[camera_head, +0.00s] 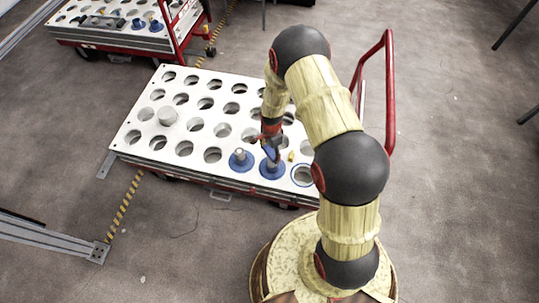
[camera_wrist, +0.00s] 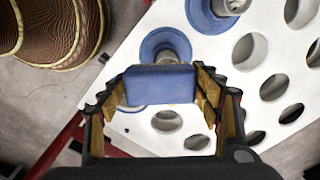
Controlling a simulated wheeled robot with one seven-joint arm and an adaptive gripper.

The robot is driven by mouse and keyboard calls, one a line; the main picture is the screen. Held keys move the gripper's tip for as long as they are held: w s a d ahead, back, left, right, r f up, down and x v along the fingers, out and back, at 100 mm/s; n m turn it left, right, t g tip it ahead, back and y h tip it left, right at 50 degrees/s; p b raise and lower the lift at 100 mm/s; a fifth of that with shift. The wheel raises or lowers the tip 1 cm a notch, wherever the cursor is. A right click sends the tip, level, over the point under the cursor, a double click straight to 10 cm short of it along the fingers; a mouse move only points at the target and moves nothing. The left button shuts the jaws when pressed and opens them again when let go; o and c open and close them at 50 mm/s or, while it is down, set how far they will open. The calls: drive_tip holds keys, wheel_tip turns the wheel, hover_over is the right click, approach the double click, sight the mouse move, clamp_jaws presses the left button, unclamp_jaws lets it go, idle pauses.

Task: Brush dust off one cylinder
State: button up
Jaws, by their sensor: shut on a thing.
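My gripper (camera_head: 271,138) is over the front right of the white holed cart. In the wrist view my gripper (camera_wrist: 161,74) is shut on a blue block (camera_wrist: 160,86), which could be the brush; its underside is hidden. A cylinder with a blue flange (camera_head: 272,170) stands just below my gripper; it also shows beyond the block in the wrist view (camera_wrist: 168,42). Whether the block touches it I cannot tell. A second blue-flanged cylinder (camera_head: 240,160) stands to its left, also in the wrist view (camera_wrist: 215,14). No dust can be made out.
The white cart top (camera_head: 205,133) has rows of round holes. A blue ring (camera_head: 303,175) surrounds a hole at its right corner. A red handle (camera_head: 388,90) rises behind my arm. Another cart (camera_head: 120,30) stands farther back.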

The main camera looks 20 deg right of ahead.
drive_tip(key=shift+r+p, duration=0.4)
drive_tip(key=shift+r, duration=0.6)
